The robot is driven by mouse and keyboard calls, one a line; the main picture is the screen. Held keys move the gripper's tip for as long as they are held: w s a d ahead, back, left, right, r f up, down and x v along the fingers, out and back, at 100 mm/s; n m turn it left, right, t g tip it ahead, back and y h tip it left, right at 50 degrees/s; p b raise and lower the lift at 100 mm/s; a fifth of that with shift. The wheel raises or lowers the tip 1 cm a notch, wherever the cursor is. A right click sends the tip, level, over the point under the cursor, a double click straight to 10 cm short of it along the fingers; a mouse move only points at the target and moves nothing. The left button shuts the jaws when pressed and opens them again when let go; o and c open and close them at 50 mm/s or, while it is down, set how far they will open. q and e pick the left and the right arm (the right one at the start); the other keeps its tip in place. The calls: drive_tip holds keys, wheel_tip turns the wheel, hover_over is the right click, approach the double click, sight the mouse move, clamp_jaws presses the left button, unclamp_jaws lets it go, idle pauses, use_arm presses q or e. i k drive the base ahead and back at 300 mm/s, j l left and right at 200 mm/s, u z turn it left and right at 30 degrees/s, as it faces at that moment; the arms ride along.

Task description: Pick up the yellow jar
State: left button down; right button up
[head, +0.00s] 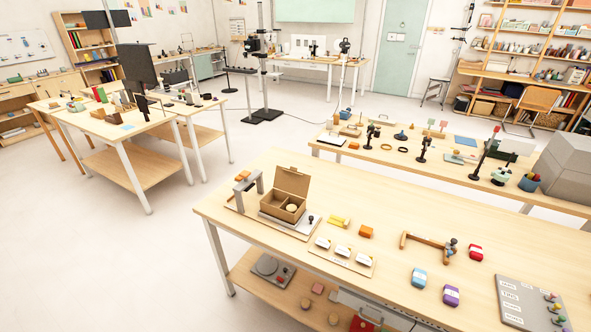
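I cannot make out a clear yellow jar in the head view. A small yellow item (340,221) lies on the near wooden table (390,215), right of an open cardboard box (283,205); it looks more like a block or packet than a jar. Jars and bottles on the back-right shelves (535,55) are too small to tell apart. Neither of my grippers is in view.
Open floor (110,265) lies at left.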

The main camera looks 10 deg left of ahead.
sight(292, 209)
drive_tip(key=i+j+z, duration=0.15)
drive_tip(key=j+z, duration=0.15)
drive_tip(key=j, duration=0.25)
drive_tip(key=j+z, duration=0.3)
drive_tip(key=j, duration=0.25)
drive_tip(key=i+j+z, duration=0.1)
drive_tip(key=j+z, duration=0.2)
drive_tip(key=j, duration=0.25)
drive_tip(key=j+z, duration=0.3)
drive_tip(key=j, duration=0.25)
drive_tip(key=k+j+z, duration=0.15)
drive_tip(key=j+z, duration=0.15)
drive_tip(key=j, duration=0.25)
drive_tip(key=k+j+z, duration=0.3)
drive_tip(key=j, duration=0.25)
drive_tip(key=k+j+z, duration=0.1)
drive_tip(key=j+z, duration=0.2)
drive_tip(key=j, duration=0.2)
drive_tip(key=k+j+z, duration=0.3)
drive_tip(key=j, duration=0.15)
drive_tip(key=i, duration=0.05)
